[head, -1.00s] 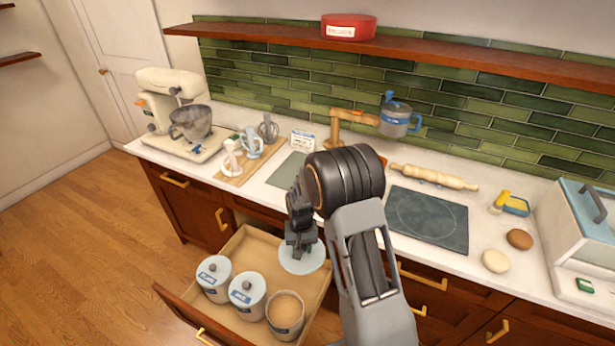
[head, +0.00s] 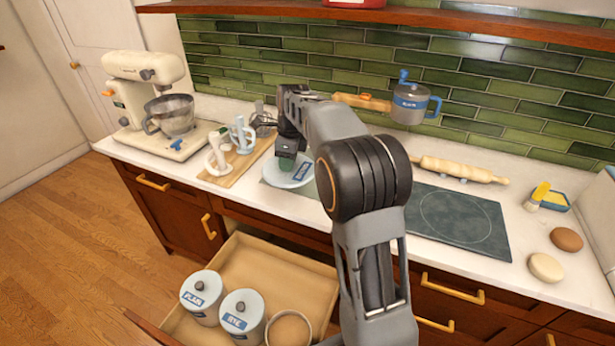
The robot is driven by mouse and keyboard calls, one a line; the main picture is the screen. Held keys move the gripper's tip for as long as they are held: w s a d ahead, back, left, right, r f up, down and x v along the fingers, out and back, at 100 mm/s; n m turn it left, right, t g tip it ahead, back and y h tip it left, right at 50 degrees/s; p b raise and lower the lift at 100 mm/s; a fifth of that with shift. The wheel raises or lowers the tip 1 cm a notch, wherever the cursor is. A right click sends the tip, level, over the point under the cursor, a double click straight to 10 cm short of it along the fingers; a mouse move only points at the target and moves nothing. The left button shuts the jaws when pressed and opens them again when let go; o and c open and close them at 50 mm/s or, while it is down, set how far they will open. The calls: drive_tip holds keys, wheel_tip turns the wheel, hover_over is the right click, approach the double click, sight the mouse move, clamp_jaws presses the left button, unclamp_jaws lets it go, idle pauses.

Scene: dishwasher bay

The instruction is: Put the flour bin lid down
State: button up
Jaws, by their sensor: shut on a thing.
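The flour bin lid (head: 283,178) is a pale blue-white disc with a blue label. It is at the counter's front part, beside the wooden board. My gripper (head: 287,162) is shut on it from above; whether the lid touches the counter I cannot tell. The open flour bin (head: 288,330) stands in the pulled-out drawer (head: 262,262), its tan contents showing. Two lidded bins, one marked PLAIN (head: 202,299) and one marked RYE (head: 241,318), stand left of it.
A wooden board (head: 236,172) with mixer attachments lies left of the lid, and a stand mixer (head: 150,105) is farther left. A dark slab (head: 455,226) and a rolling pin (head: 460,170) are to the right. My arm hides part of the counter.

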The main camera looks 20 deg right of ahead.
drive_tip(key=w+d+f+p, duration=0.1)
drive_tip(key=w+d+f, duration=0.1)
drive_tip(key=d, duration=0.1)
drive_tip(key=w+d+f+p, duration=0.1)
drive_tip(key=w+d+f, duration=0.2)
drive_tip(key=w+d+f+p, duration=0.1)
drive_tip(key=w+d+f, duration=0.2)
drive_tip(key=shift+d, duration=0.2)
drive_tip(key=shift+w+d+f+p, duration=0.25)
drive_tip(key=shift+d+f+p, duration=0.15)
drive_tip(key=shift+f, duration=1.9)
drive_tip(key=shift+f, duration=0.1)
drive_tip(key=o, duration=0.9)
drive_tip(key=shift+o, duration=0.2)
